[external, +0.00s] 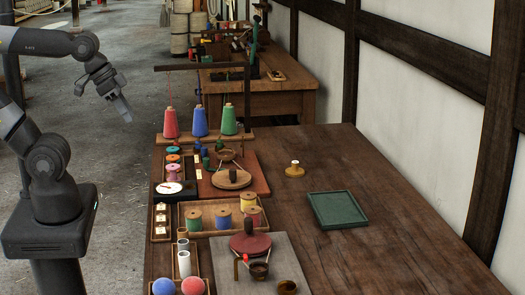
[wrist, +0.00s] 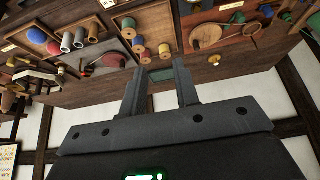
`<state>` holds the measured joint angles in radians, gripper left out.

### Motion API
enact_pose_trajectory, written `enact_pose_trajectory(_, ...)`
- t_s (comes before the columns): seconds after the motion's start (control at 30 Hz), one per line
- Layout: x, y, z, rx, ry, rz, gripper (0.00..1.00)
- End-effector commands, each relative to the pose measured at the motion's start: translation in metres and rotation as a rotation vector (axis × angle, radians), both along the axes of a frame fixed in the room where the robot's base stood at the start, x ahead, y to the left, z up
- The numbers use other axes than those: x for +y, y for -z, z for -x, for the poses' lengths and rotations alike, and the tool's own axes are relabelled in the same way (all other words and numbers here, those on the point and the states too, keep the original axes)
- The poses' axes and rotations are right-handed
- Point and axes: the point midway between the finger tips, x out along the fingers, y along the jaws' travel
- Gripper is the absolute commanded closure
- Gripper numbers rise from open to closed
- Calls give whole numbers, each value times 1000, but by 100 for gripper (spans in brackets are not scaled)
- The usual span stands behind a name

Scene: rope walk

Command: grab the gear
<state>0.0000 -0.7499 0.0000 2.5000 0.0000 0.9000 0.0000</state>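No toothed gear can be told for sure at this size. A small tan round piece with a pale knob on top (external: 294,170) lies alone on the table, behind the green tray (external: 338,210). A small dark brass-brown round piece (external: 287,287) sits at the table's near edge, partly cut off. Whether either is the gear is unclear. My gripper (external: 124,110) hangs in the air left of the table, well apart from both pieces. In the wrist view my gripper (wrist: 160,68) has its two fingers spread, with nothing held between them.
Three cone spools, red (external: 170,123), blue (external: 200,122) and green (external: 229,120), stand under a dark frame. A wooden tray (external: 183,218) holds several thread spools. Blue and red balls (external: 193,286) sit at the front left. The table's right side is mostly clear beside the wall.

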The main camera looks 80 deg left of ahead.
Motion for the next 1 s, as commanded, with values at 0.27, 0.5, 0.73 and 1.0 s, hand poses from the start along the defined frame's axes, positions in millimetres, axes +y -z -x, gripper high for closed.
enact_pose_trajectory(0.27,0,0,0,0,0,0,52)
enact_pose_trajectory(0.5,1,-2,-4,1,0,-1,52)
enact_pose_trajectory(0.73,8,-20,-52,18,4,-14,52)
enact_pose_trajectory(1.0,28,-33,-142,42,18,-27,52)
